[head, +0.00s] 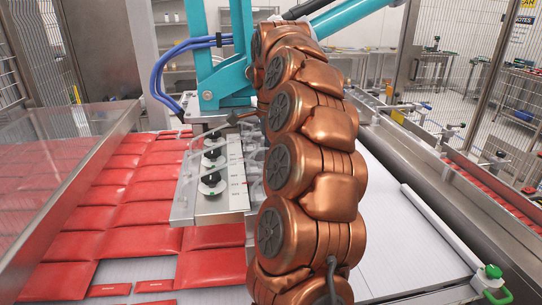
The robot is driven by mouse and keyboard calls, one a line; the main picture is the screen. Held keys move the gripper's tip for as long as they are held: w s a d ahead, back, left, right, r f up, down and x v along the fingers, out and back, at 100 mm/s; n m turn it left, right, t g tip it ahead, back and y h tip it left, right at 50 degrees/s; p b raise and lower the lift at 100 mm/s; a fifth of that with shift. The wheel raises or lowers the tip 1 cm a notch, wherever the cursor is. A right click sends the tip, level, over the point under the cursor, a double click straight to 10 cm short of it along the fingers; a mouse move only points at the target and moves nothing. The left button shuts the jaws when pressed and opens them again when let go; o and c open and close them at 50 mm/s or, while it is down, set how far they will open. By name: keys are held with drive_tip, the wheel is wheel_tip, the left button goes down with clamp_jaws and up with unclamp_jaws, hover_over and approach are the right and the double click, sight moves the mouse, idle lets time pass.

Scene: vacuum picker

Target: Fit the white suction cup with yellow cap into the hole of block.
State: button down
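A grey metal block (208,205) hangs from a teal picker arm at the centre left, above red packets. Several white round pieces with black tops sit in a row along the block; the front one (211,183) shows most clearly. No yellow cap shows on the block's visible part, and I cannot make out the white suction cup with yellow cap. My copper-coloured arm rises through the middle of the view and covers the block's right side. My gripper does not show; I cannot tell where it is relative to the block or whether it holds anything.
The teal picker arm (225,80) with blue hoses (165,75) stands behind the block. A bare white conveyor (400,230) lies right of my arm, with a metal rail beyond.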

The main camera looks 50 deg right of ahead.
drive_tip(key=c, duration=1.1)
unclamp_jaws()
drive_tip(key=shift+o, duration=0.2)
drive_tip(key=shift+r, duration=0.2)
